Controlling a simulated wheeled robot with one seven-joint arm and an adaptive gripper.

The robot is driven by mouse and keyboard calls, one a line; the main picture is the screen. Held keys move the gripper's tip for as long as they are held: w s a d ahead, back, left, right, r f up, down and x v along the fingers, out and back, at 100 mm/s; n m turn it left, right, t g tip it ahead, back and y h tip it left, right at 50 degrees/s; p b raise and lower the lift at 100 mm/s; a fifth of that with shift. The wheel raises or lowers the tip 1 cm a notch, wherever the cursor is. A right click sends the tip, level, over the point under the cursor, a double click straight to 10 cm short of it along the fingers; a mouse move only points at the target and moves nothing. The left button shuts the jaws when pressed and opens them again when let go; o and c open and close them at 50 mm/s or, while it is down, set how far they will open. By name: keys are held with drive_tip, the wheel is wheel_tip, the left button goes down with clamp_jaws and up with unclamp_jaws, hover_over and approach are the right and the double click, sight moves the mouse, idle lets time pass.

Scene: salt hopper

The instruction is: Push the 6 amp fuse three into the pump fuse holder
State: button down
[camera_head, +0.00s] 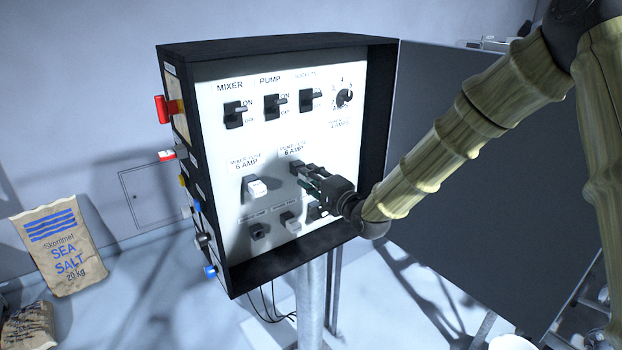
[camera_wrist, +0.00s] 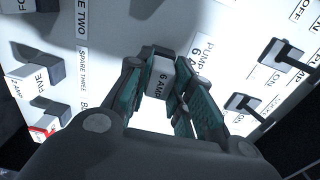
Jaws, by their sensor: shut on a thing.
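My gripper (camera_head: 308,178) is at the front of the panel, its fingertips at the pump fuse holder (camera_head: 296,166) below the pump fuse label. In the wrist view my gripper (camera_wrist: 160,92) is shut on the white 6 amp fuse (camera_wrist: 160,76), which has "6 AMP" on its face. The dark pump fuse holder (camera_wrist: 157,52) is directly beyond the fuse. The fuse's far end meets the holder or is very close to it; how deep it sits cannot be told. In the head view the fingers hide most of the fuse.
A white mixer fuse (camera_head: 256,187) sits left of my gripper. Toggle switches (camera_head: 275,104) and a knob (camera_head: 344,97) stick out above. The box's dark rim (camera_head: 377,130) and the open door (camera_head: 470,190) are at right.

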drive_tip(key=shift+w+a, duration=0.35)
drive_tip(key=shift+w, duration=0.1)
idle(0.3)
drive_tip(key=c, duration=0.7)
unclamp_jaws()
drive_tip(key=shift+s+d, duration=0.1)
drive_tip(key=shift+v, duration=2.9)
drive_tip(key=shift+s, duration=0.1)
drive_tip(key=v, duration=1.2)
